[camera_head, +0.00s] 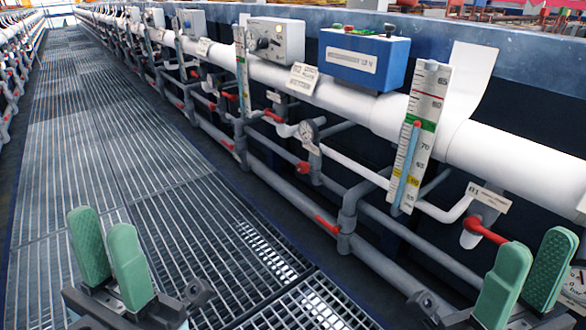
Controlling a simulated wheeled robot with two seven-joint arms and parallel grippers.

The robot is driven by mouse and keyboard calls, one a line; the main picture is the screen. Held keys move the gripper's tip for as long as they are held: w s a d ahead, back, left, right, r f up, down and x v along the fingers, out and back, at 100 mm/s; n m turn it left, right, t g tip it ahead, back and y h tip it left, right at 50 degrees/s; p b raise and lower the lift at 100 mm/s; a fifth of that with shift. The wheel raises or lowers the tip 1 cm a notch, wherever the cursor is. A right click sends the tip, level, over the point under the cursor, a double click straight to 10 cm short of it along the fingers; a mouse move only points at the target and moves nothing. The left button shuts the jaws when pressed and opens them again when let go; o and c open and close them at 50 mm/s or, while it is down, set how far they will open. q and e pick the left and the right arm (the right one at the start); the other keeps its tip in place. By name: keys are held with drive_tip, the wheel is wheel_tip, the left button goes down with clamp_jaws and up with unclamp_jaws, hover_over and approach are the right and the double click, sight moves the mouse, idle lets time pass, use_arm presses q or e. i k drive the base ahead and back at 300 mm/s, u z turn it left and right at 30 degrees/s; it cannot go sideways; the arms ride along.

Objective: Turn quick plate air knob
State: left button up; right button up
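Several red valve handles sit on the pipes along the right side. The nearest red handle (486,232) is on a white pipe below a small tag, just above and left of my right gripper (537,246). Another red handle (328,224) is on the lower grey pipe, and a further one (273,116) is farther back. I cannot read which is the quick plate air knob. My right gripper is open and empty, apart from the handle. My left gripper (103,222) is open and empty over the grating, far from the pipes.
A blue control box (365,58) and a grey box with a round dial (276,40) sit on the thick white pipe (400,115). An upright coloured gauge (420,137) stands before it. The grated walkway (110,130) is clear.

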sight(302, 167)
drive_tip(key=u, duration=1.1)
drive_tip(key=i, duration=3.05)
drive_tip(key=z, duration=3.25)
drive_tip(key=i, duration=0.5)
